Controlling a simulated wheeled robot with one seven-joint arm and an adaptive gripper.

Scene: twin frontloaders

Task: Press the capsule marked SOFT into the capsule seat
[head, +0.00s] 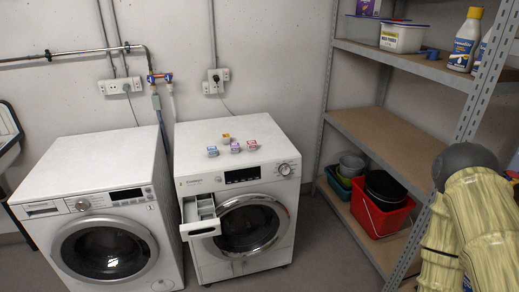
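Several small capsules stand on top of the right washing machine (200,140): a yellow-orange one (226,138) at the back, a blue one (212,151) at left, a purple one (235,148) in the middle and a red one (252,145) at right. Their labels are too small to read, so I cannot tell which is marked SOFT. The detergent drawer (205,230) of that machine is pulled out, with compartments inside. I cannot make out a capsule seat in it. My arm shows at the right edge; my gripper is out of view.
A second washer (90,175) stands at left, its drawer shut. At right, a metal rack holds a white tub (402,38), a bottle (465,40) and a red bucket (382,215). Floor space lies in front of the machines.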

